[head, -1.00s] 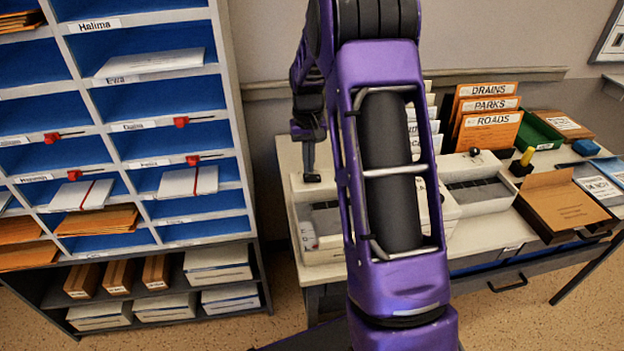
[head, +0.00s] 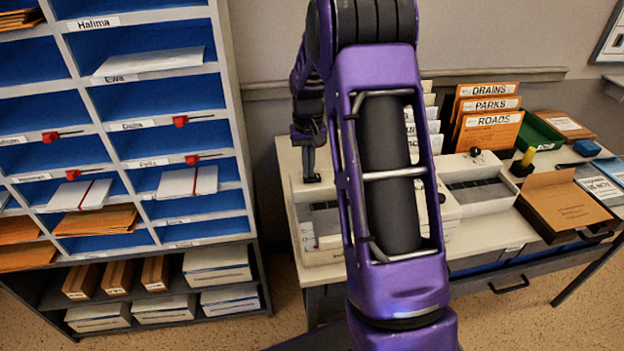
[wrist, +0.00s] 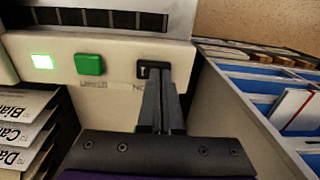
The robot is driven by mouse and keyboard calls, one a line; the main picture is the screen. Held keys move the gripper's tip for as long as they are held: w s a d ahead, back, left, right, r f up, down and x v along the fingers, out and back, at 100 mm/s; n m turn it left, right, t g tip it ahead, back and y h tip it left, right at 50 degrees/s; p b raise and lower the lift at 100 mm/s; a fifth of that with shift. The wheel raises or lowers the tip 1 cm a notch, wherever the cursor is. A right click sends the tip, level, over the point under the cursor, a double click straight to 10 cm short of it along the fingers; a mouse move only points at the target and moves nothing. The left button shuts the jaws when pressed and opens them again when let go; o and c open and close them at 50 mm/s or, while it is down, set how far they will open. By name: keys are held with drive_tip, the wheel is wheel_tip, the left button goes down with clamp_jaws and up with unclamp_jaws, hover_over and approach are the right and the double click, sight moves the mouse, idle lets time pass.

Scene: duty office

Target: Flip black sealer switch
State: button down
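The cream sealer (wrist: 112,45) fills the upper left of the wrist view. Its black switch (wrist: 143,69) sits at the right end of the front face, beside a green button (wrist: 89,64) and a lit green lamp (wrist: 41,62). My gripper (wrist: 158,78) is shut, its fingertips in front of the switch and covering part of it. I cannot tell whether they touch it. A label below is partly hidden. In the head view my gripper (head: 311,178) points down over the left part of the table; the switch is not visible there.
Blue pigeonholes (head: 150,90) stand on the left, close to the table (head: 284,165). White label cards (wrist: 25,125) stand left of my gripper. A yellow-handled stamp (head: 526,160) and orange folders (head: 490,130) are on the right. My arm hides the table's middle.

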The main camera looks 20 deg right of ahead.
drive_tip(key=shift+f, duration=0.15)
drive_tip(key=shift+r+p, duration=2.55)
drive_tip(key=shift+r, duration=1)
drive_tip(key=shift+s+f, duration=0.1)
